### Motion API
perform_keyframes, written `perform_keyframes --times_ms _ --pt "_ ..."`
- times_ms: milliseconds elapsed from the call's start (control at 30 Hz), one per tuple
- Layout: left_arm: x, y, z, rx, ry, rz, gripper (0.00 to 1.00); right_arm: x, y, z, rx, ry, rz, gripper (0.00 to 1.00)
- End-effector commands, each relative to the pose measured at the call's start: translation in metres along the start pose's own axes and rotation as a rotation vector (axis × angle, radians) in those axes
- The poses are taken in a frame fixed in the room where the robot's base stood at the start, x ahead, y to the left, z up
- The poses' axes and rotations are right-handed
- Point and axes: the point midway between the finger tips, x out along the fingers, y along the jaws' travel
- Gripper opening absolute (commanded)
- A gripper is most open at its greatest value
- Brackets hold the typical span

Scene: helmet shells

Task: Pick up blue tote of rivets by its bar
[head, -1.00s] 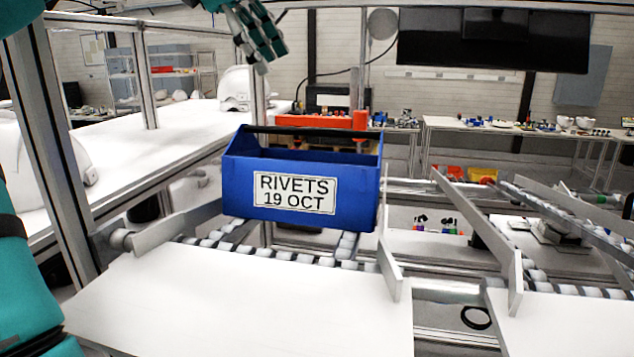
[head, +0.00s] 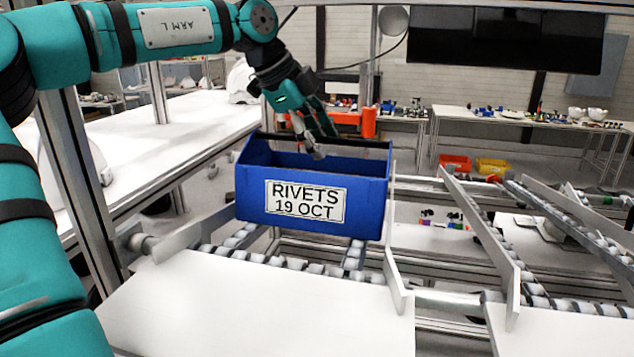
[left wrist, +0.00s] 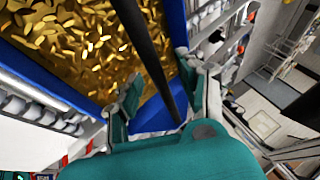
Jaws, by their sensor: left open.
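The blue tote (head: 250,205) with the label "RIVETS 19 OCT" sits upright on the roller conveyor in the head view. Its dark bar (head: 362,142) runs lengthwise across the top. My left gripper (head: 316,148) reaches down from above at the middle of the bar. In the left wrist view, my left gripper (left wrist: 166,92) is open, with a finger on either side of the bar (left wrist: 150,55); I cannot tell whether either touches it. Gold rivets (left wrist: 75,50) fill the tote (left wrist: 178,25) there. My right gripper is out of view.
Conveyor rollers (head: 300,266) and a metal side guide (head: 393,272) flank the tote. A white panel (head: 250,315) lies in front. A metal post (head: 80,190) stands left.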

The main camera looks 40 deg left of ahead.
Motion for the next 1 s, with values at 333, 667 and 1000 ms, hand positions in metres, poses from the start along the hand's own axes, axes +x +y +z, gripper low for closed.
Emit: perform_keyframes --times_ms 333,667,1000 --pt "0.0055 0.0003 0.0003 0.0 0.0 -0.001 0.34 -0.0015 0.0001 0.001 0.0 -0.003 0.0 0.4" --pt "0.0053 0.0003 0.0002 0.001 0.0 0.0 0.0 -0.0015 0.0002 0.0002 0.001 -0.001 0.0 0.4" --pt "0.0044 -0.0001 -0.0004 0.002 0.0 -0.002 0.0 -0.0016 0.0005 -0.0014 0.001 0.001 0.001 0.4"
